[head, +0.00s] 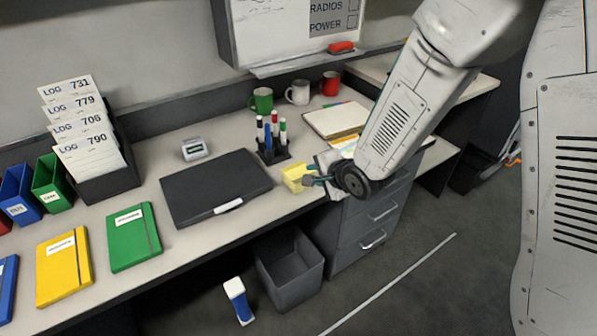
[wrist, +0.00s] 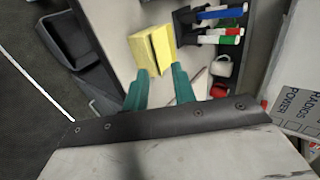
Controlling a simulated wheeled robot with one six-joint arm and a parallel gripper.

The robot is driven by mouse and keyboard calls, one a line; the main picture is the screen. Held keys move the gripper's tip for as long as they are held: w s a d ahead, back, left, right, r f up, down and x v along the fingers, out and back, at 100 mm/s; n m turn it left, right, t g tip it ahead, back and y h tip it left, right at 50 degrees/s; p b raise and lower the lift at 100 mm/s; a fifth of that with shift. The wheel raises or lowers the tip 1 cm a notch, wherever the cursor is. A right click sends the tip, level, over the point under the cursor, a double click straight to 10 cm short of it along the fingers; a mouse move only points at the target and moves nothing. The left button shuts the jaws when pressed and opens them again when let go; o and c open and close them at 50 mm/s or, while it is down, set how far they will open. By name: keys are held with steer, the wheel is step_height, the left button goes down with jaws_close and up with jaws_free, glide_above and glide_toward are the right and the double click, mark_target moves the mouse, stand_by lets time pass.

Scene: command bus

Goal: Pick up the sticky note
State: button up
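The sticky note is a thick yellow pad (head: 296,178) on the desk, just right of the black folder. It also shows in the wrist view (wrist: 150,48), directly beyond my fingertips. My gripper (head: 314,180) is low over the desk on the right side of the pad. In the wrist view its two teal fingers (wrist: 161,73) are spread apart, with the pad's near edge at their tips. I cannot tell whether a finger touches the pad. The gripper's end partly hides the desk behind it in the head view.
A black pen holder with markers (head: 272,150) stands behind the pad. A black folder (head: 216,187) lies to the left. Green, white and red mugs stand at the back. An open notepad (head: 334,119) lies behind my arm. A grey bin (head: 290,270) stands on the floor below.

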mark_target(300, 176)
steer(key=x, duration=0.5)
steer(key=shift+a+f, duration=0.2)
steer(key=shift+f, duration=0.3)
jaws_close()
